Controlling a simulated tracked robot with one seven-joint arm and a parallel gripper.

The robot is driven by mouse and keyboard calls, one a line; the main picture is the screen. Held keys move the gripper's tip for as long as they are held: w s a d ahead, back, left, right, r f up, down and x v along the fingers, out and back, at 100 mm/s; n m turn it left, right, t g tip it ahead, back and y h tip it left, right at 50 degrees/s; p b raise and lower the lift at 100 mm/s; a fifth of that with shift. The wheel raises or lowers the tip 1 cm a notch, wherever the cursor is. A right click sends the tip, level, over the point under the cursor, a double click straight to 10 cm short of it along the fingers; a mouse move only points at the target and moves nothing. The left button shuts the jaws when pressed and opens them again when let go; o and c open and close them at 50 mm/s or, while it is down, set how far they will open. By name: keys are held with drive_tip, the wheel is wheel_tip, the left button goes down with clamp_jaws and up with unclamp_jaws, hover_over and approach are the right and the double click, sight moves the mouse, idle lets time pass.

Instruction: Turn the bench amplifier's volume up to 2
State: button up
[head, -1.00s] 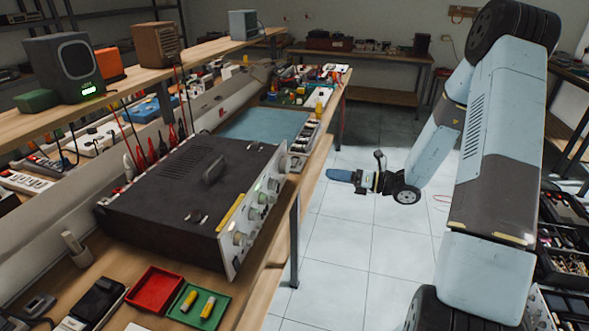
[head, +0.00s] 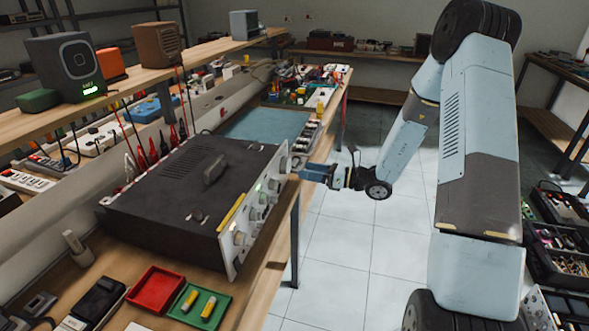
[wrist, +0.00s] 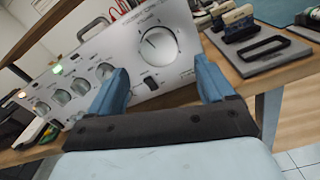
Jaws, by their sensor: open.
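The bench amplifier (head: 190,195) is a dark box with a light front panel, standing on the wooden bench. In the wrist view its front panel (wrist: 120,65) shows a large silver volume knob (wrist: 158,47) with a dark pointer line, surrounded by a printed scale too small to read. Several smaller knobs (wrist: 80,87) sit to the left. My gripper (head: 302,172) is at the far end of the panel in the head view, in front of the large knob (head: 283,163). In the wrist view my gripper (wrist: 160,85) is open, its blue fingers apart on either side below the large knob, apparently not touching it.
A red tray (head: 155,289) and a green tray (head: 199,304) with yellow cylinders lie in front of the amplifier. The tiled floor (head: 350,245) beside the bench is clear.

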sight(290, 167)
drive_tip(key=shift+x, duration=2.7)
drive_tip(key=c, duration=1.1)
drive_tip(key=shift+o, duration=0.2)
drive_tip(key=shift+d+n, duration=0.1)
drive_tip(key=shift+n, duration=0.9)
drive_tip(key=o, duration=1.1)
drive_tip(key=shift+c, duration=0.2)
